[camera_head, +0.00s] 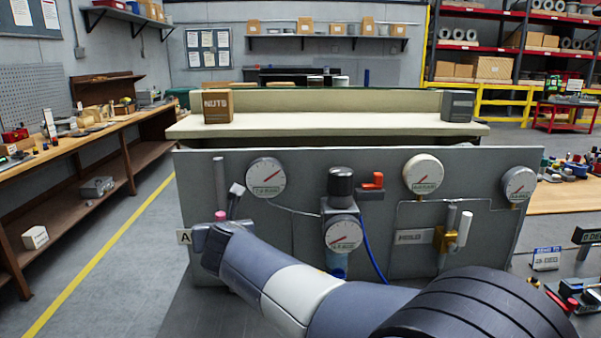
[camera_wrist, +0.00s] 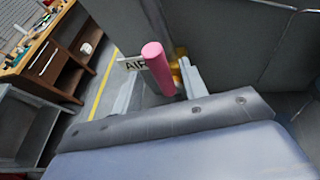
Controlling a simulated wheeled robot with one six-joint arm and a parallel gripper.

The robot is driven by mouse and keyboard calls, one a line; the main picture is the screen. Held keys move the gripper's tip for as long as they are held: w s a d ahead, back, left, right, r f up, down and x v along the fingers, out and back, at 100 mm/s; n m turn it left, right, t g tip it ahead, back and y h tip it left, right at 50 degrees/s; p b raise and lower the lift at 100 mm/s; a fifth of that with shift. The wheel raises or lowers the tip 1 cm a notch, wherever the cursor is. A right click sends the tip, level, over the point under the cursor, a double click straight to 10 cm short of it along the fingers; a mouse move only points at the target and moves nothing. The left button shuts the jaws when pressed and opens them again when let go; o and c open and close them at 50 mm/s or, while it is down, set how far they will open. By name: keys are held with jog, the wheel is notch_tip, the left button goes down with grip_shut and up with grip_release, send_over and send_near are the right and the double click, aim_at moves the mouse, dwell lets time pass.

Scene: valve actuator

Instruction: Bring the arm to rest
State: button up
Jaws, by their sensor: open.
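In the head view my arm reaches from the lower right to the left end of the grey gauge panel (camera_head: 290,245). My gripper (camera_head: 205,232) is at the panel's lower left, partly hidden by my own wrist. In the wrist view my gripper (camera_wrist: 158,80) is open, with one finger on each side of a pink handle (camera_wrist: 157,68). Only the tip of the pink handle (camera_head: 220,215) shows in the head view. I cannot tell whether the fingers touch it. An AIR label (camera_wrist: 133,64) is just beside the handle.
The panel carries round gauges (camera_head: 265,177), a black-capped regulator (camera_head: 341,188), an orange-red lever (camera_head: 372,181) and a brass valve (camera_head: 445,240). A beige bench (camera_head: 330,125) is behind it. A wooden workbench (camera_head: 75,140) stands left.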

jog(key=shift+x, duration=1.5)
jog(key=shift+d, duration=0.1)
jog(key=v, duration=1)
jog(key=x, duration=1)
jog(key=shift+w+f, duration=0.15)
jog(key=shift+d+f+b, duration=0.15)
jog(key=shift+b, duration=0.6)
jog(key=shift+d+m+y+b, duration=0.45)
jog(key=shift+m+b, duration=0.15)
jog(key=shift+b, duration=0.1)
jog(key=shift+r, duration=0.25)
